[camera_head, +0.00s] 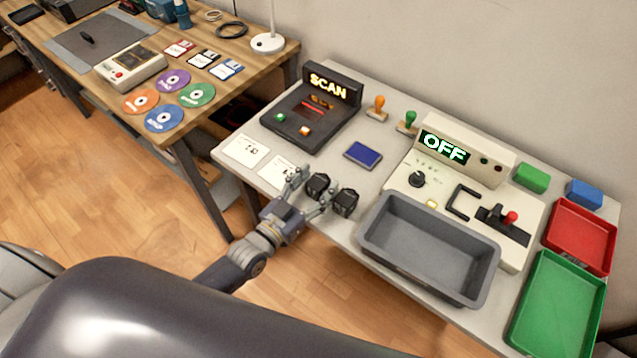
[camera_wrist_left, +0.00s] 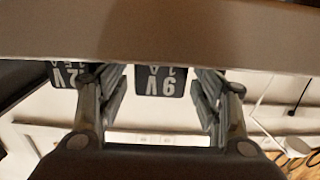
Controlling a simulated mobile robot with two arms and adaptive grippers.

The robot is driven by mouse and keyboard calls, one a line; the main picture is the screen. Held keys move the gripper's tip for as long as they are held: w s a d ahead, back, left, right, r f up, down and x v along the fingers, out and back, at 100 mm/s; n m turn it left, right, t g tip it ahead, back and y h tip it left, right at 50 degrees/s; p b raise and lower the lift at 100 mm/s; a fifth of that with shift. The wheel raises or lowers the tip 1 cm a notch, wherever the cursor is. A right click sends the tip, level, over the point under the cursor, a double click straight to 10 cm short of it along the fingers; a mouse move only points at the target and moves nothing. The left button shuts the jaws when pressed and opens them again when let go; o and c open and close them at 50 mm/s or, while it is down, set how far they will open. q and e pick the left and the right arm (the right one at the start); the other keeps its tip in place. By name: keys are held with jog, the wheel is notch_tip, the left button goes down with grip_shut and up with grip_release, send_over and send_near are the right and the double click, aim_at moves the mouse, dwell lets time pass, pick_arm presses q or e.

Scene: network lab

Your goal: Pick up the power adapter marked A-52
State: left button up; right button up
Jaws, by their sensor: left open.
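Two black power adapters stand near the front edge of the light table in the head view, a left one (camera_head: 318,185) and a right one (camera_head: 345,203). My left gripper (camera_head: 312,189) is open, with its fingers on either side of the left adapter. In the left wrist view, an adapter lettered 9V 1A (camera_wrist_left: 160,82) shows upside down between the open fingers. Another lettered 12V (camera_wrist_left: 68,74) is outside the fingers, partly hidden by one. No A-52 mark is readable. I cannot tell whether the fingers touch the adapter. My right gripper is not in view.
White cards (camera_head: 246,150) lie left of the adapters. A grey tray (camera_head: 428,245) stands close on the right. Behind are a SCAN device (camera_head: 300,120), a blue pad (camera_head: 362,155) and an OFF console (camera_head: 465,155). Red (camera_head: 580,237) and green (camera_head: 556,308) trays are far right.

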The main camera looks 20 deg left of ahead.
pick_arm(q)
jog(key=shift+w+d, duration=0.25)
jog(key=shift+w, duration=0.3)
jog(key=c, duration=1.2)
jog(key=shift+c, duration=0.4)
jog(key=shift+r, duration=0.15)
